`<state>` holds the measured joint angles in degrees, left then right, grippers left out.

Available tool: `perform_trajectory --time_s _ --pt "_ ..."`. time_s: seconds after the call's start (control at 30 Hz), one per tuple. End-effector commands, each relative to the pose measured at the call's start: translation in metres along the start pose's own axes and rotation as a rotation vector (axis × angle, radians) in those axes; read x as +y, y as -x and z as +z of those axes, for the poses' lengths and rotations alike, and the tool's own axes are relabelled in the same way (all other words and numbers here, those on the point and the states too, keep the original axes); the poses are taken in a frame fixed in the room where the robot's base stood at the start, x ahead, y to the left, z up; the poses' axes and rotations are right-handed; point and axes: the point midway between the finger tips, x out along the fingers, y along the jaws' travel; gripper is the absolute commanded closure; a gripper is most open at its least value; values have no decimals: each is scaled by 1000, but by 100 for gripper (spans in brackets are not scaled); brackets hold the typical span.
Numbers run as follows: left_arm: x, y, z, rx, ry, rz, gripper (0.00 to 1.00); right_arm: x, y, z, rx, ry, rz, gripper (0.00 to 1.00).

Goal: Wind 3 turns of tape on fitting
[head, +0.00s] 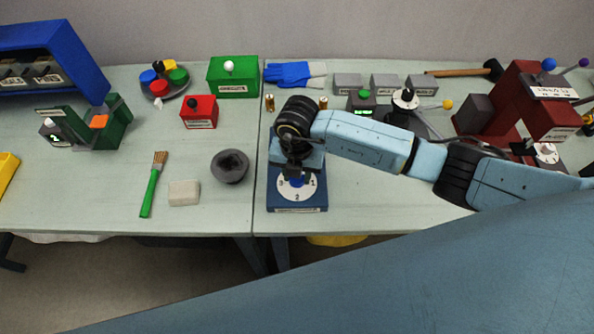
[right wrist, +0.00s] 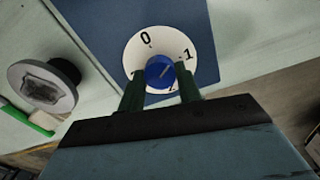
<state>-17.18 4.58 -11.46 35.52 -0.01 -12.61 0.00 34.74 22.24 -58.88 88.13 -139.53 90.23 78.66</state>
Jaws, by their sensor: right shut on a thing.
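A blue box (head: 297,201) with a white numbered dial (head: 310,190) stands near the front edge of the table. The dial also shows in the right wrist view (right wrist: 137,58), with 0 and 1 readable. A blue knob (right wrist: 158,66) with a pointer line sits at its centre. My right gripper (head: 295,173) is above the dial, pointing down, its two dark fingers shut on the knob from both sides. The pointer's exact reading is partly hidden by a finger. Small brass pieces (head: 270,102) (head: 323,102) stand behind the box. My left gripper is out of view.
A grey round bowl-like thing (head: 230,167), a white block (head: 184,193) and a green-handled brush (head: 152,184) lie to the left. Grey boxes (head: 348,83) and a dark red machine (head: 500,97) stand at the back right. The front left table is fairly clear.

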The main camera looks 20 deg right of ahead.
Motion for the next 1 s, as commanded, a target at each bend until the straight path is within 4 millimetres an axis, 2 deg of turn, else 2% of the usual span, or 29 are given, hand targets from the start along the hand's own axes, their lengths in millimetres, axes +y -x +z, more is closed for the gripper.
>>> perform_trajectory --time_s 0.03,0.2,0.53,0.8,1.0 --pt "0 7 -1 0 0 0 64 0 3 0 0 -58 1 93" --pt "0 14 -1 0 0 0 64 0 2 0 -1 -206 1 93" --pt "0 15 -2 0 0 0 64 0 2 0 -1 -238 2 93" --pt "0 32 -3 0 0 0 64 0 3 1 -1 -498 2 93" --pt "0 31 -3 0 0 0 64 0 1 1 -2 -520 2 93"
